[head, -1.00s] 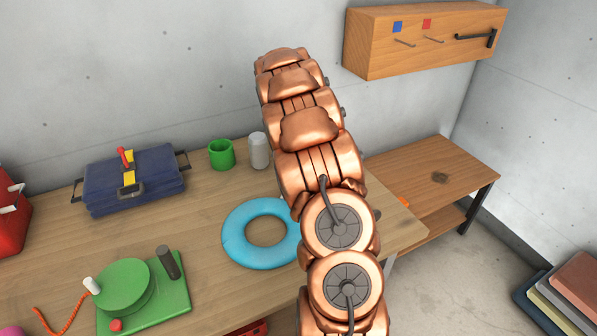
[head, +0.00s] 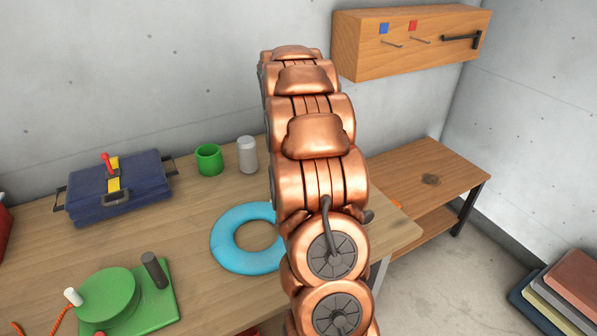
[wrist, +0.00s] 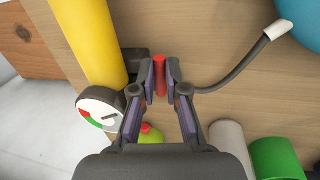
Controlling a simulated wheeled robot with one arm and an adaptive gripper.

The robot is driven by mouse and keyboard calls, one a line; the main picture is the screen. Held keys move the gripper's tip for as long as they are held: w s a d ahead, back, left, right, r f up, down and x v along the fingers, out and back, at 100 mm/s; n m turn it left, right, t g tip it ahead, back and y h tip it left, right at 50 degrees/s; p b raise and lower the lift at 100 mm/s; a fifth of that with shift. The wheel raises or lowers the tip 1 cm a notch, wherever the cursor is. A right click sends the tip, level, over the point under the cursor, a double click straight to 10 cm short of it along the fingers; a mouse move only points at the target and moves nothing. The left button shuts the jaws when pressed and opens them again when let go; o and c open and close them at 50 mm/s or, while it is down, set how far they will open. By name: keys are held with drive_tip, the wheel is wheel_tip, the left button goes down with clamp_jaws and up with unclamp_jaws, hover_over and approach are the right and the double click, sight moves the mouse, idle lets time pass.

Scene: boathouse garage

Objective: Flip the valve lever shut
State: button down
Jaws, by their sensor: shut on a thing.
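In the wrist view a red lever (wrist: 160,76) stands between the two fingertips of my gripper (wrist: 161,82), which is shut on it. Next to it, on the left, is a thick yellow cylinder (wrist: 88,40) with a round white gauge (wrist: 100,109) showing a green and red band. A dark fitting lies between the cylinder and the lever. A black hose (wrist: 235,68) with a white end curves away to the right. In the head view my copper arm hides the gripper, the lever and the yellow cylinder.
A white cylinder (head: 247,154) and green cup (head: 209,160) stand left of my arm. A blue ring (head: 226,252), dark blue toolbox (head: 135,185) and green-based device (head: 160,300) share the bench. A wooden cabinet (head: 360,50) hangs on the wall behind a low side table (head: 405,180).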

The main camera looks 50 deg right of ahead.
drive_tip(key=shift+d+n, duration=0.15)
drive_tip(key=shift+n, duration=0.25)
drive_tip(key=c, duration=1.2)
unclamp_jaws()
wheel_tip(320, 180, up, 12)
drive_tip(key=a, duration=0.2)
drive_tip(key=shift+w+a, duration=0.15)
drive_tip(key=shift+w, duration=0.15)
drive_tip(key=shift+f, duration=0.1)
